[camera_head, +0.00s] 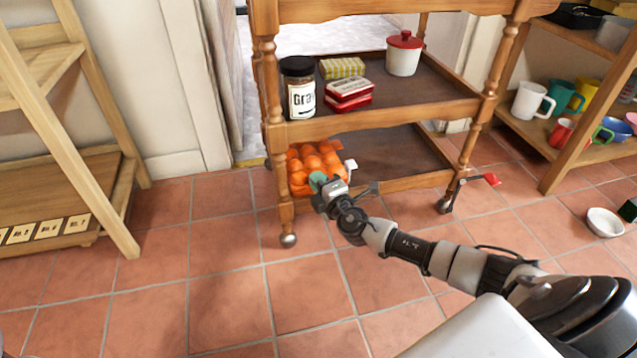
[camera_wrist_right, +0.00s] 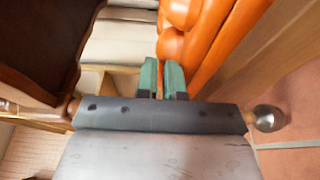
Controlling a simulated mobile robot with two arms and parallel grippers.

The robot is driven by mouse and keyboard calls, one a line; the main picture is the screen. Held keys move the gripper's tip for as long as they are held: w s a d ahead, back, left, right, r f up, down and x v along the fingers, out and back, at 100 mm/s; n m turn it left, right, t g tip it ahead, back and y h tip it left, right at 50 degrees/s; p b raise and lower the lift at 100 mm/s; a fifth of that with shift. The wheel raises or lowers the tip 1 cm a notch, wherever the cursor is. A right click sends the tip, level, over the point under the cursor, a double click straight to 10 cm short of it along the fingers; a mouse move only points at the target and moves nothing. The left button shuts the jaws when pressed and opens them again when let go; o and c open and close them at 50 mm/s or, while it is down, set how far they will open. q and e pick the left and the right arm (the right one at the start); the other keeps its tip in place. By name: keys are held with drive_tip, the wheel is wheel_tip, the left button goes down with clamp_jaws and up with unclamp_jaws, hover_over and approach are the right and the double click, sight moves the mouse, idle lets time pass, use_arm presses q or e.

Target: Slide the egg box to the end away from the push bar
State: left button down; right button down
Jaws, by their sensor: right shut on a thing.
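The orange egg box (camera_head: 313,160), with rounded bumps, lies at the left end of the bottom shelf (camera_head: 385,150) of a wooden trolley. My right gripper (camera_head: 318,181) reaches in from the right to the near side of the box, its green fingertips shut on its edge. In the right wrist view the fingertips (camera_wrist_right: 164,80) are close together against the orange egg box (camera_wrist_right: 205,40); the exact grip spot is hidden. No part is clearly recognisable as the push bar. My left gripper is not in view.
The middle shelf (camera_head: 400,93) holds a dark-lidded jar (camera_head: 299,90), small boxes (camera_head: 348,92) and a red-lidded pot (camera_head: 404,54). A red-tipped lever (camera_head: 490,179) sticks out at the trolley's lower right. The bottom shelf's right part is bare. A white bowl (camera_head: 605,222) is on the floor.

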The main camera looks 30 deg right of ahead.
drive_tip(key=c, duration=1.2)
unclamp_jaws()
drive_tip(key=shift+f, duration=0.1)
drive_tip(key=shift+s, duration=0.6)
drive_tip(key=s+p, duration=0.1)
drive_tip(key=s, duration=0.3)
drive_tip(key=s+p, duration=0.2)
drive_tip(key=s, duration=0.3)
drive_tip(key=shift+s+r+p, duration=0.2)
drive_tip(key=shift+s+p, duration=0.1)
